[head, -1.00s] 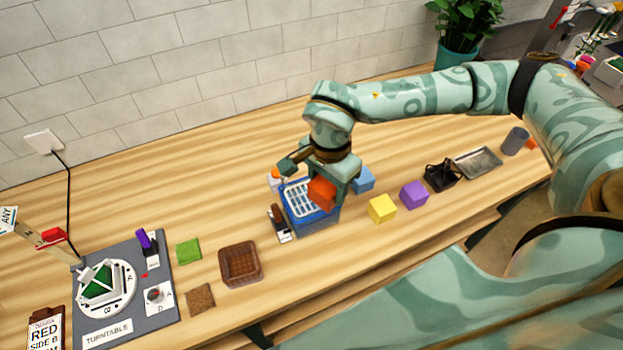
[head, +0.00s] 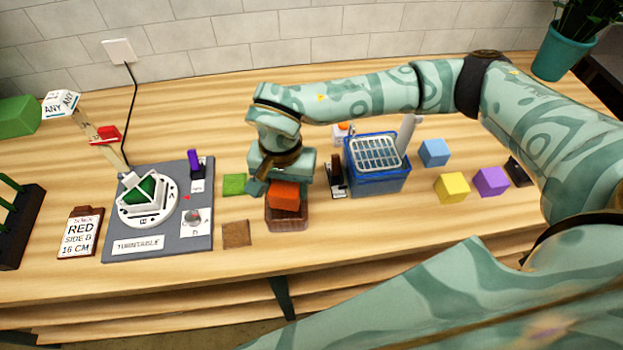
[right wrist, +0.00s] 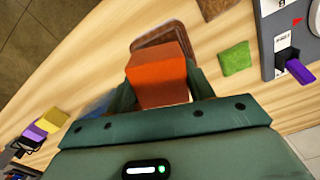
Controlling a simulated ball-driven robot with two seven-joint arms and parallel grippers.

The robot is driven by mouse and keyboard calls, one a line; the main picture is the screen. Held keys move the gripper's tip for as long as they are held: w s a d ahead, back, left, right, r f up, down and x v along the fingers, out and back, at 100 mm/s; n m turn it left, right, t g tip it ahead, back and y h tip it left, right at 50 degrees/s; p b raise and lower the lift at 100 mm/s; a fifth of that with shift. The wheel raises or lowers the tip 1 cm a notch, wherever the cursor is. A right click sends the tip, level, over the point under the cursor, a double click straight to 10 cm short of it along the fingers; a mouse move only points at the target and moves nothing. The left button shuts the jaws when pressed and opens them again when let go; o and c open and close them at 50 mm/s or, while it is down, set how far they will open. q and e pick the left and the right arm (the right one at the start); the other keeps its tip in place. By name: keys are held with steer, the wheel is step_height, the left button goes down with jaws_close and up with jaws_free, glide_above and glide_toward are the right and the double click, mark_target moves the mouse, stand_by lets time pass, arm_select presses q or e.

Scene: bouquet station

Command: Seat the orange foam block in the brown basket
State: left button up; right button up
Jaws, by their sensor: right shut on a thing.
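The orange foam block (head: 285,196) is held in my right gripper (head: 283,190), which is shut on it. In the right wrist view the block (right wrist: 158,75) sits between the two fingers. The brown basket (head: 287,224) stands on the table directly below the block in the head view, partly hidden by it. In the right wrist view the basket rim (right wrist: 158,33) shows just beyond the block. I cannot tell whether the block is above the rim or partly inside. My left gripper does not show.
A blue bin with a white grid (head: 377,180) stands right of the basket, with a stapler-like tool (head: 336,178) between. A green square (head: 234,184) and a brown square (head: 236,234) lie to the left, beside the grey turntable board (head: 140,243). Blue, yellow and purple blocks (head: 452,187) are further right.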

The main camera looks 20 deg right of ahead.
mark_target(285, 194)
steer(key=shift+w+a+n, duration=0.1)
steer(key=shift+w+n, duration=0.35)
steer(key=shift+n, duration=0.45)
steer(key=shift+w+f+n, duration=0.1)
steer(key=shift+f+n, duration=0.05)
steer(key=shift+n, duration=0.25)
steer(key=shift+f+b, duration=0.35)
steer(key=shift+f, duration=0.1)
step_height(285, 194, down, 3)
steer(key=shift+r+b, duration=0.1)
steer(key=shift+b, duration=0.95)
steer(key=shift+f, duration=0.4)
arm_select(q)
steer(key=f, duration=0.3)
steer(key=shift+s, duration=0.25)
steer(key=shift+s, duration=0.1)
arm_select(e)
steer(key=shift+f, duration=0.1)
